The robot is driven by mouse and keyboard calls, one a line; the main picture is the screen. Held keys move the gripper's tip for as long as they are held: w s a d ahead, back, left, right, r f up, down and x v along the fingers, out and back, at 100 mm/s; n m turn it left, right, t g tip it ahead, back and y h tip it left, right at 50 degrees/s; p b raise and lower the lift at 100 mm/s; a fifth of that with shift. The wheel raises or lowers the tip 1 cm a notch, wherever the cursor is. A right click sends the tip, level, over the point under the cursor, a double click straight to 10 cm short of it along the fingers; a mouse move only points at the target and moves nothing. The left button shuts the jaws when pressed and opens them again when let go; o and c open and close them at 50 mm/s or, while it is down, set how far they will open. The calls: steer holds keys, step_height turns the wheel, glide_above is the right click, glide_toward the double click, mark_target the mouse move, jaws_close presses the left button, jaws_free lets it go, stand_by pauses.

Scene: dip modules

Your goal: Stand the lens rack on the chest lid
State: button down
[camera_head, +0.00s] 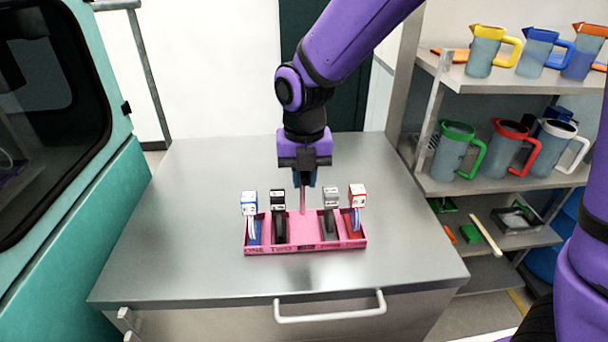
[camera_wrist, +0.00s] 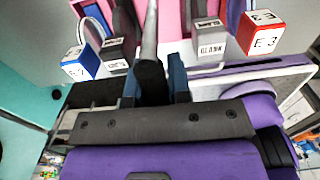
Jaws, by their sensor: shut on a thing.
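The lens rack (camera_head: 305,246) is a pink open tray with lettered compartments and an upright post in its middle. It also shows in the wrist view (camera_wrist: 172,18). It is upright over the middle of the metal chest lid (camera_head: 205,200); I cannot tell whether its base touches the lid. My gripper (camera_head: 305,182) is above the rack, shut on the top of its post, and the fingers also show in the wrist view (camera_wrist: 153,78). Blue, black, grey and red lenses with cube tags stand in the compartments, two on each side of the post.
The lid is clear around the rack. A bar handle (camera_head: 330,308) is on the chest front. A teal machine (camera_head: 90,200) stands at the left. A shelf unit (camera_head: 475,78) with several coloured jugs stands at the right, close to the chest.

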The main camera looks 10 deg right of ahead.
steer(key=shift+f, duration=0.1)
steer(key=c, duration=1.1)
jaws_free()
steer(key=shift+o, duration=0.2)
step_height(320, 180, up, 12)
steer(key=shift+r, duration=0.15)
